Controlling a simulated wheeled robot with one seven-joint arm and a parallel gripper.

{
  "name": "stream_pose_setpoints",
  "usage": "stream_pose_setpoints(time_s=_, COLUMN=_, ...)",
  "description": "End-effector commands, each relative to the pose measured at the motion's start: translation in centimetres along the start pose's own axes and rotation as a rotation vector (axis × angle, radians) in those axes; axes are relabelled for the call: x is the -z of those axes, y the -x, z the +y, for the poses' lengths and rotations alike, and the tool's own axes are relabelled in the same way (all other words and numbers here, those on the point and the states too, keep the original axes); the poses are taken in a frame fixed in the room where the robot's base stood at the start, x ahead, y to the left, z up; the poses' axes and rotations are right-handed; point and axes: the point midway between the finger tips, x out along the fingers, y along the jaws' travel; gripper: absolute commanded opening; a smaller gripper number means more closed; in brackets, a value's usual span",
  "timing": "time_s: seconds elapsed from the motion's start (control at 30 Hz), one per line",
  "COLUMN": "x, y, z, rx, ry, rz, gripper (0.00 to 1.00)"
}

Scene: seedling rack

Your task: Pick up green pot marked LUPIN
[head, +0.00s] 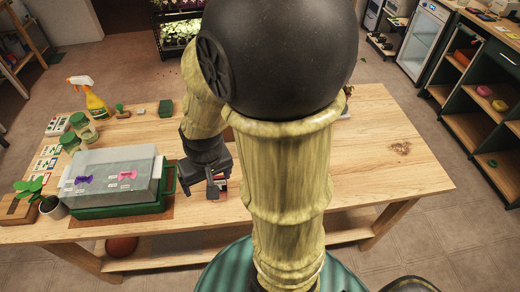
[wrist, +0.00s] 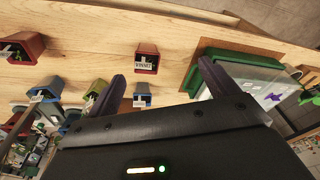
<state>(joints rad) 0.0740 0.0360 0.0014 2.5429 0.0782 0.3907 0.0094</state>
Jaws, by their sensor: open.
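My gripper (wrist: 160,72) is open and empty in the wrist view, its two dark fingers spread over the wooden table. In the head view my gripper (head: 215,190) is just right of the lidded green tray. A green pot (wrist: 97,88) shows beyond the left finger in the wrist view, partly hidden. I cannot read its marking, so I cannot tell whether it is LUPIN. A red pot (wrist: 147,58) with a white label and a blue pot (wrist: 143,91) with a label lie between the fingers' lines, apart from them. My arm hides these pots in the head view.
The green tray (head: 108,212) with a clear lid stands left of my gripper. Another red pot (wrist: 27,44) and a blue pot (wrist: 46,88) crowd the left of the wrist view. A spray bottle (head: 89,98) stands at the back left. The table's right side (head: 400,190) is clear.

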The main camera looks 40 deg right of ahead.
Motion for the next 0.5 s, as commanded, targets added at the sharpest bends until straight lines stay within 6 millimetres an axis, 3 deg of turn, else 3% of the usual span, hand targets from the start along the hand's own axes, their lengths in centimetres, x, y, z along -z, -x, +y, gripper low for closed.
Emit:
stream_pose_setpoints(time_s=0.3, x=-1.1, y=-5.1, z=5.1, rx=0.129, ry=-0.69, rz=-0.236, gripper=0.85)
stream_pose_setpoints(time_s=0.5, x=-0.6, y=-7.5, z=8.1, rx=0.293, ry=-1.154, rz=-0.353, gripper=0.85)
